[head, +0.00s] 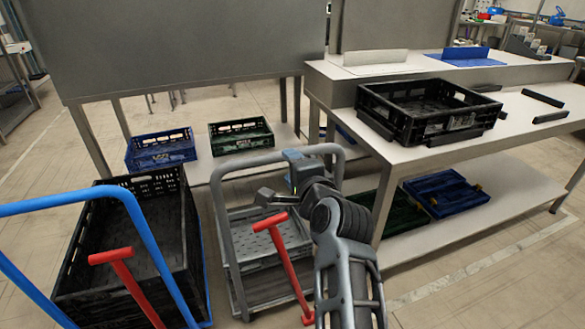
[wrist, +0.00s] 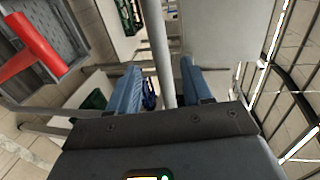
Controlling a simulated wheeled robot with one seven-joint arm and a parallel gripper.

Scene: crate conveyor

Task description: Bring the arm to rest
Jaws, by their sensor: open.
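My arm reaches up through the lower middle of the head view, over a grey trolley (head: 225,215). My gripper (wrist: 160,64) is open in the wrist view, its two blue fingers standing apart. A grey bar (wrist: 157,40), which looks like the trolley's handle, runs through the gap between the fingers in the picture. I cannot tell whether it lies between them or beyond them. No object is held. In the head view the gripper (head: 291,156) is at the trolley's top handle bar, partly hidden by the wrist.
A blue-handled trolley (head: 135,215) carries a large black crate (head: 75,245) at left. A black crate (head: 365,112) stands on the right table (head: 435,155). Blue (head: 160,150) and green (head: 240,135) crates stand on a low shelf. Open floor shows at lower right.

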